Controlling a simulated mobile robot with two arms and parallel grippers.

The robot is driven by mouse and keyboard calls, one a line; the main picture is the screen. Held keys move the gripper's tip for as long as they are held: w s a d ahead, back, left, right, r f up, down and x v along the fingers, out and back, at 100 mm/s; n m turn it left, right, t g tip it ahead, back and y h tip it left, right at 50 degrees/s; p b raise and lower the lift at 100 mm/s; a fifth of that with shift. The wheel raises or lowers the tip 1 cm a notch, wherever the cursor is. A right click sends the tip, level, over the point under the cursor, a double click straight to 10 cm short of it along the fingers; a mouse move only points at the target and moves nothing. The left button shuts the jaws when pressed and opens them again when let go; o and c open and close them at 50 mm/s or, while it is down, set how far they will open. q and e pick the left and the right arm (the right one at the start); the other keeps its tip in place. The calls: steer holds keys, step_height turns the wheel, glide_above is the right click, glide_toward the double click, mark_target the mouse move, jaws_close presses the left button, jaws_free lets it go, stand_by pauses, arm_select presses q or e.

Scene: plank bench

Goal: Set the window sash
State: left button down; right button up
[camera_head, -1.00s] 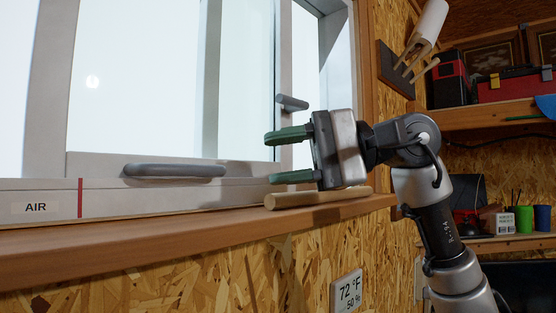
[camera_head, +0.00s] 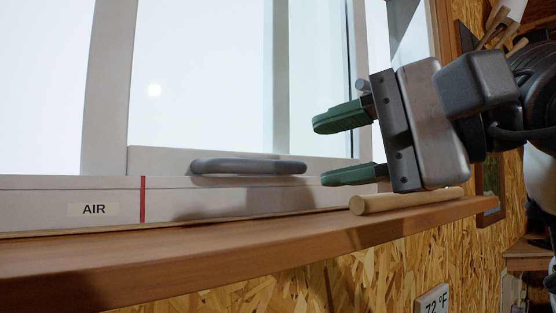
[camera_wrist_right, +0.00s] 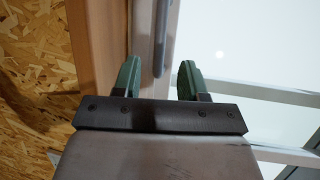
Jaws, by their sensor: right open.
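The window sash (camera_head: 215,157) is a white frame with glass, standing in the window frame. A grey bar handle (camera_head: 248,166) is fixed along its bottom rail. The sill track (camera_head: 235,203) carries a label reading AIR (camera_head: 93,209) and a red line (camera_head: 142,199) to the left of the handle. My right gripper (camera_head: 332,146) is open and empty, its green fingers pointing left, just right of the handle and apart from it. In the right wrist view the handle (camera_wrist_right: 162,38) shows beyond and between the two fingers (camera_wrist_right: 157,80). My left gripper is not in view.
A wooden dowel (camera_head: 405,201) lies on the brown sill (camera_head: 200,247) below my right gripper. The sill left of the dowel is clear.

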mark_target(274, 165)
steer(key=p+x, duration=0.1)
steer(key=x, duration=0.4)
steer(key=shift+w+a+r+p, duration=0.1)
steer(key=shift+a+p, duration=0.25)
steer(key=shift+p, duration=0.05)
steer(key=p+x, duration=0.1)
steer(key=x, duration=0.1)
steer(key=shift+w+a+f, duration=0.2)
steer(key=shift+w+a, duration=0.05)
steer(key=shift+w, duration=0.05)
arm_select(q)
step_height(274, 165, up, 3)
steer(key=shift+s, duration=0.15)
arm_select(e)
jaws_close()
